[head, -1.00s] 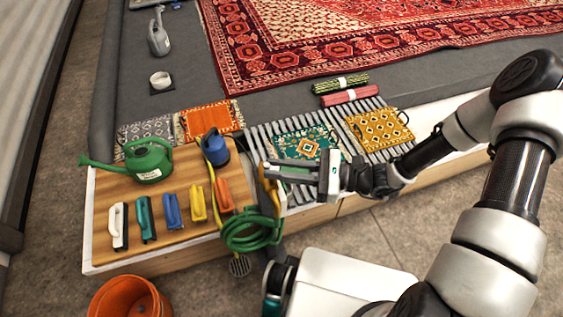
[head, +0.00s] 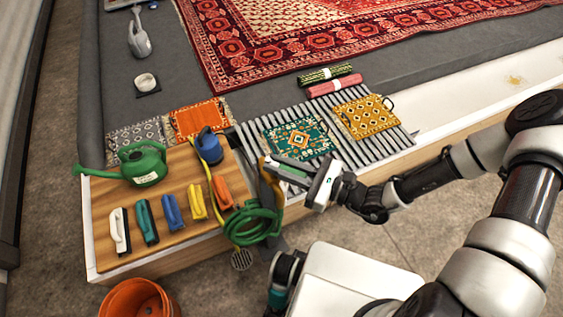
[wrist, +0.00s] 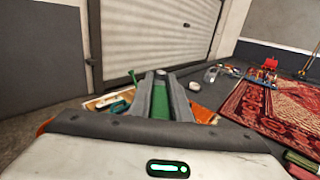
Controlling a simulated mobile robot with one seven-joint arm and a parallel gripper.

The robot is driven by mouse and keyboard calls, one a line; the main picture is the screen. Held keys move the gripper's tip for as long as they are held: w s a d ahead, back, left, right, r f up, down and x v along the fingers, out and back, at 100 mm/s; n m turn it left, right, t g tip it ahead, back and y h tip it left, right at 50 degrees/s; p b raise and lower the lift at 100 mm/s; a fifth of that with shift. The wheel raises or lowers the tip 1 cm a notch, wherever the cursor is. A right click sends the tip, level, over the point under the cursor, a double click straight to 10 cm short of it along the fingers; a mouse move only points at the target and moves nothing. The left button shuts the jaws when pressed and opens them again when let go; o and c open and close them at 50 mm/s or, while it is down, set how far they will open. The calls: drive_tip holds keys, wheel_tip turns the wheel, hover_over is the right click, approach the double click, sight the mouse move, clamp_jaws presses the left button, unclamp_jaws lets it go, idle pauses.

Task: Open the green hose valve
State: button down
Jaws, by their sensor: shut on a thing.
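My gripper (head: 275,168) is at the front edge of the slatted rack, its two grey fingers pointing left. It is shut on a green part, which I take to be the green hose valve's handle (wrist: 160,104), seen between the fingers in the wrist view. The fingers hide most of the valve, so its exact angle is hard to tell. A coiled green hose (head: 252,224) hangs over the bench front just below and left of my gripper.
A wooden board (head: 170,240) left of my gripper holds a green watering can (head: 145,168), a blue jug (head: 209,146) and several coloured brushes. Small rugs, including a teal one (head: 298,139), lie on the rack behind. An orange bucket (head: 135,298) stands on the floor.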

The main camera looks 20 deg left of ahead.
idle(0.4)
drive_tip(key=c, duration=1.6)
unclamp_jaws()
drive_tip(key=shift+c, duration=0.2)
drive_tip(key=shift+d, duration=0.1)
drive_tip(key=s+d+p, duration=0.1)
drive_tip(key=d, duration=1.6)
drive_tip(key=shift+s+d, duration=0.15)
drive_tip(key=shift+s, duration=0.1)
